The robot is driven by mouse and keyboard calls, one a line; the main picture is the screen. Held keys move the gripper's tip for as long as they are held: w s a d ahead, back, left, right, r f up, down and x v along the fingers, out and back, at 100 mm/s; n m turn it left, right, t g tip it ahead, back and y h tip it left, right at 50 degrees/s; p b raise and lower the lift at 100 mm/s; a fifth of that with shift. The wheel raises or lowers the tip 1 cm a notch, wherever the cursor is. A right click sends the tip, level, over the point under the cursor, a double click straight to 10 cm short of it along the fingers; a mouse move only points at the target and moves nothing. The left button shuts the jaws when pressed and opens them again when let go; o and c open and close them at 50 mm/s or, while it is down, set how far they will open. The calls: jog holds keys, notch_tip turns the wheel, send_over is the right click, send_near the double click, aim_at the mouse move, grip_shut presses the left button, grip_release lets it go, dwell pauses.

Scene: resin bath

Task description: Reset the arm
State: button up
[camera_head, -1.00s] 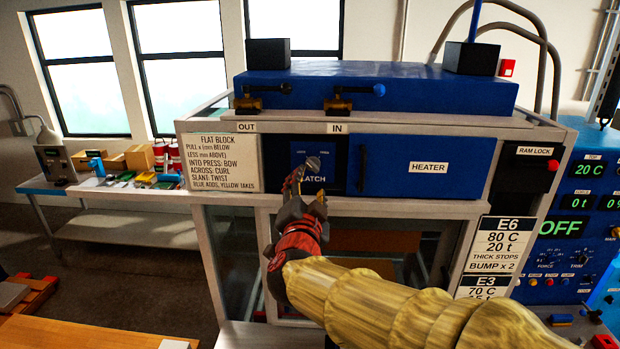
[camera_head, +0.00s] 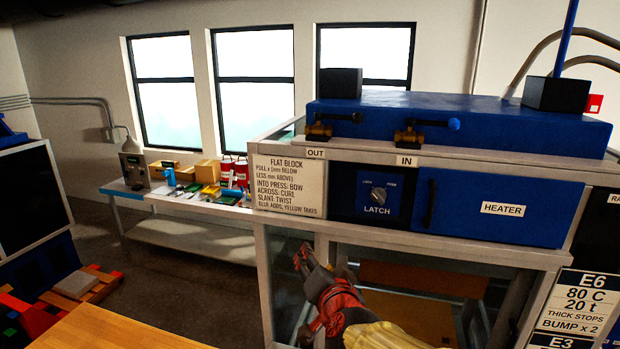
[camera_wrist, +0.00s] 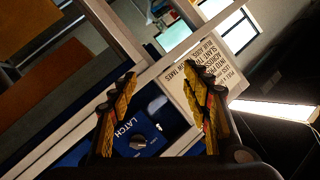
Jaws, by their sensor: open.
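My gripper (camera_head: 305,258) is in front of the machine's frame in the head view, low and left of the latch panel. Its fingers point up and left, and it holds nothing that I can see. In the wrist view my gripper (camera_wrist: 164,84) shows two spread yellow-and-black fingers with a clear gap between them. The blue latch panel (camera_head: 375,210) with its knob (camera_head: 379,193) is uncovered in the head view. The latch knob (camera_wrist: 138,142) also shows between the fingers in the wrist view. My arm's yellow sleeve runs off the bottom edge.
The heater box (camera_head: 500,235) and the flat block sign (camera_head: 290,170) are on the machine front. A bench (camera_head: 190,207) with tools and boxes stands by the windows. A wooden tabletop (camera_head: 110,330) is at the lower left. Open floor lies between bench and machine.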

jog(key=s+a+f+n+g+y+b, duration=0.15)
jog(key=s+f+n+g+b, duration=0.55)
jog(key=s+f, duration=0.85)
jog(key=s+d+f+h+b, duration=0.1)
jog(key=s+d+f+b, duration=0.3)
jog(key=f+b, duration=0.3)
jog(key=s+d+f+g+h+b, duration=0.1)
jog(key=s+d+f+b, duration=0.3)
jog(key=d+f+b, duration=0.3)
jog(key=s+d+f+g+h+b, duration=0.1)
jog(key=s+d+f+b, duration=0.4)
jog(key=f+b, duration=0.2)
jog(key=shift+d+f+m, duration=0.4)
jog(key=shift+f, duration=0.8)
jog(key=shift+h, duration=0.25)
